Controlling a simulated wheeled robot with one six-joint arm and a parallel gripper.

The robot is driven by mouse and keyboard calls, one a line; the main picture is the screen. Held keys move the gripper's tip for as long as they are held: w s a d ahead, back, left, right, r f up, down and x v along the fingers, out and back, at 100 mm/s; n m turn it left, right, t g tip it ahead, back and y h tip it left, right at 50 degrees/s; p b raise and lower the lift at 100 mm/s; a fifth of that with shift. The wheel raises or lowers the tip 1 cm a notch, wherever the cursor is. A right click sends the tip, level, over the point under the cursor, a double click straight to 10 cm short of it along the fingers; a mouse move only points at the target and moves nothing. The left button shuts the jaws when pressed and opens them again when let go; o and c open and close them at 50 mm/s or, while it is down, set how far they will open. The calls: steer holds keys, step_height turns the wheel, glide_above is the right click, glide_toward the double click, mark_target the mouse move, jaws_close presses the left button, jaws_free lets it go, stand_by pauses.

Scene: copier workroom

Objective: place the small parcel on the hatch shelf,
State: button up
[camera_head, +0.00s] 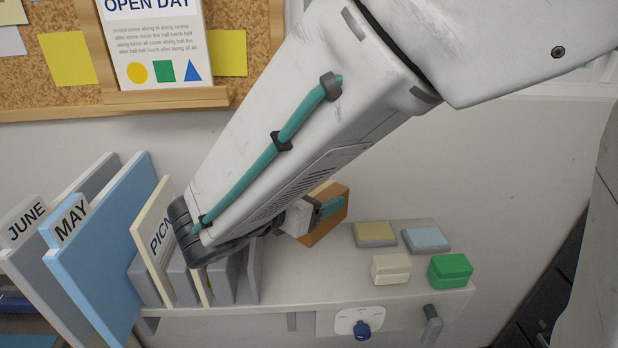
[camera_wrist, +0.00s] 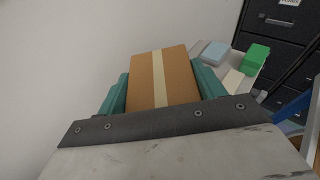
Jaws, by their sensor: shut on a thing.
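The small parcel is a brown cardboard box (camera_head: 317,235) with a pale tape strip. In the wrist view the parcel (camera_wrist: 176,75) sits between the two teal fingers of my gripper (camera_wrist: 162,88), which are shut on its sides. In the head view my gripper (camera_head: 324,209) reaches down beyond the forearm, which hides part of it. The parcel is over the back of a pale shelf-like surface (camera_head: 300,283), near the wall; I cannot tell whether it touches it. I cannot tell whether this surface is the hatch shelf.
A yellow pad (camera_head: 375,233), a blue pad (camera_head: 426,239), a cream block (camera_head: 391,269) and a green block (camera_head: 450,270) stand right of the parcel. Upright folders (camera_head: 95,260) and a grey rack (camera_head: 253,270) stand left. A noticeboard (camera_head: 65,90) hangs behind. Dark drawers (camera_wrist: 272,25) stand at right.

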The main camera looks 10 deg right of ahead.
steer(key=shift+a+f, duration=0.1)
steer(key=shift+a, duration=0.05)
step_height(320, 180, down, 8)
stand_by(1.0)
steer(key=shift+s, duration=0.1)
steer(key=o, duration=1.4)
steer(key=shift+r, duration=0.2)
